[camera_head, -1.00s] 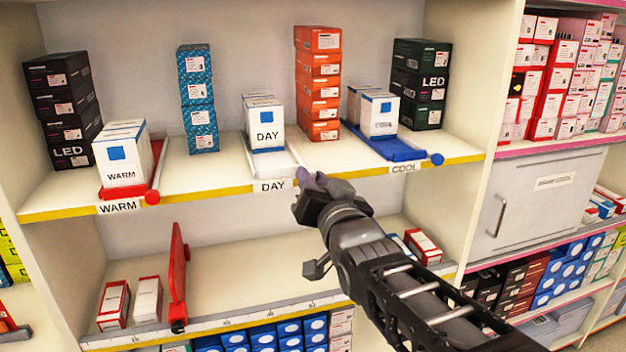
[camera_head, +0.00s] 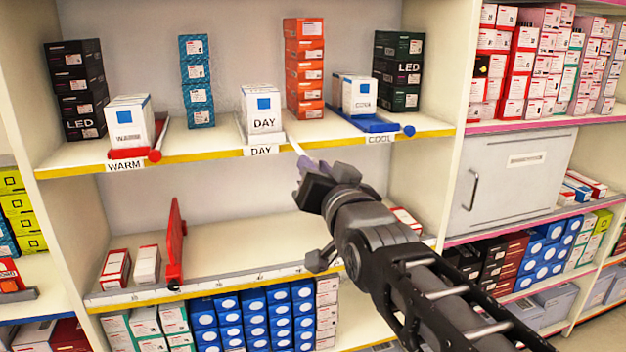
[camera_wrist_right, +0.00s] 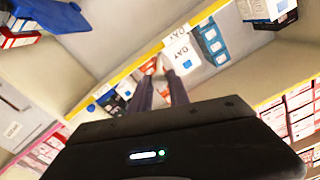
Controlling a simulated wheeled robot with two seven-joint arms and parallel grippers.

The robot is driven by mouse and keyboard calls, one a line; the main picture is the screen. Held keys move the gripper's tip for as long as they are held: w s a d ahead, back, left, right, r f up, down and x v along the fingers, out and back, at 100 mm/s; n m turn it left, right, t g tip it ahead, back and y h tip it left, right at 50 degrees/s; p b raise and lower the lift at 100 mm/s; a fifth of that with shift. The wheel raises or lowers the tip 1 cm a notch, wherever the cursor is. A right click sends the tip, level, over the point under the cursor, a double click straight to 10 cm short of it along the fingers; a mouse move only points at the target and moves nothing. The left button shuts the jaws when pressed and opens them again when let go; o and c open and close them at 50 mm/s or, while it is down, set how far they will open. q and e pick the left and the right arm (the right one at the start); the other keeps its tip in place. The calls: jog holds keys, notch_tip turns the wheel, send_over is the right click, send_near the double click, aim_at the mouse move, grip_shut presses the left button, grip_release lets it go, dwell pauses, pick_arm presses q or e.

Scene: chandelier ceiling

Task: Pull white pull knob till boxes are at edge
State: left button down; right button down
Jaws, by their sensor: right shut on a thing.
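The white DAY box (camera_head: 262,110) stands on a white pusher tray (camera_head: 240,128) on the upper shelf, with its front close to the yellow edge above the DAY label (camera_head: 261,151). My right gripper (camera_head: 300,160) is in front of that edge, just right of the label. It is shut on the white pull knob (camera_head: 294,146) at the tray's right front, which the gripper mostly hides. In the right wrist view my two dark fingers (camera_wrist_right: 160,77) close around the pale knob near the DAY label. My left gripper is out of view.
A red WARM tray (camera_head: 130,153) stands to the left and a blue COOL tray (camera_head: 372,124) to the right, both with white boxes. Orange boxes (camera_head: 304,70) and blue boxes (camera_head: 197,82) stand between them. The lower shelf (camera_head: 230,245) is mostly bare, with a red divider (camera_head: 175,245).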

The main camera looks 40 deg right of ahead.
jog(key=shift+s+a, duration=0.15)
jog(key=shift+s, duration=0.25)
jog(key=c, duration=1.2)
grip_release()
jog(key=shift+c, duration=0.2)
notch_tip(320, 180, up, 10)
jog(key=p, duration=0.1)
